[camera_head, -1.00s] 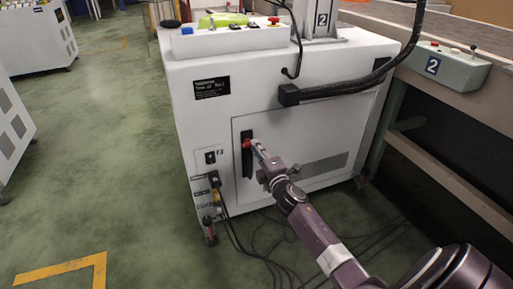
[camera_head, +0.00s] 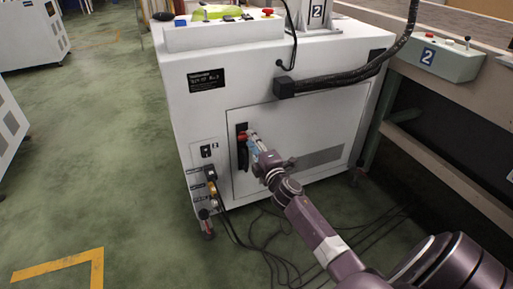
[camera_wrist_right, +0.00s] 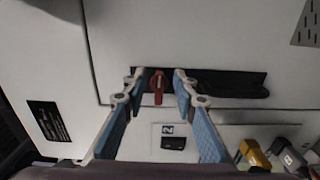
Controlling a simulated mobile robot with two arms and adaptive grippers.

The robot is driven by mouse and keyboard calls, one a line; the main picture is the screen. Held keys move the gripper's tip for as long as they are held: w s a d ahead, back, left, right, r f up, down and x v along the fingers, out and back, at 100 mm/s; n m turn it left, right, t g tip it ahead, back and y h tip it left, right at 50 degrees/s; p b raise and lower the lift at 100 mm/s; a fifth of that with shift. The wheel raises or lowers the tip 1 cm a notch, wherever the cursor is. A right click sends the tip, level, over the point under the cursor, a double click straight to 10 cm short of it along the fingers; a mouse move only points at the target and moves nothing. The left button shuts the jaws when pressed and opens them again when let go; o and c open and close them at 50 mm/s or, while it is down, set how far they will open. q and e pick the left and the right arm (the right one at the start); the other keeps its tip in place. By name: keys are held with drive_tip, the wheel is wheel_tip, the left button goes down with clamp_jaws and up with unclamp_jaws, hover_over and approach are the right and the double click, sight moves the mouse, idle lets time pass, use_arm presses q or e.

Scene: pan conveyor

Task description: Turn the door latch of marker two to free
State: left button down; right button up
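The red door latch (camera_head: 242,137) sits at the upper end of a black recessed plate (camera_head: 243,158) on the door of the white cabinet (camera_head: 190,112). In the right wrist view the red latch (camera_wrist_right: 158,86) lies crosswise to the long black plate (camera_wrist_right: 231,83). My right gripper (camera_head: 253,140) is at the latch. In the wrist view its fingertips (camera_wrist_right: 159,75) are spread on either side of the latch, with visible gaps. A small "2" marker (camera_wrist_right: 168,129) is on the panel beside it. My left gripper is not in view.
Plugs with coloured connectors (camera_head: 211,187) stick out at the cabinet's left edge, and cables (camera_head: 285,255) lie on the floor. A thick black hose (camera_head: 335,82) runs above the door. A control box marked 2 (camera_head: 440,60) is at right.

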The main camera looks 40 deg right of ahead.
drive_tip(key=v, duration=1.1)
drive_tip(key=shift+s, duration=0.3)
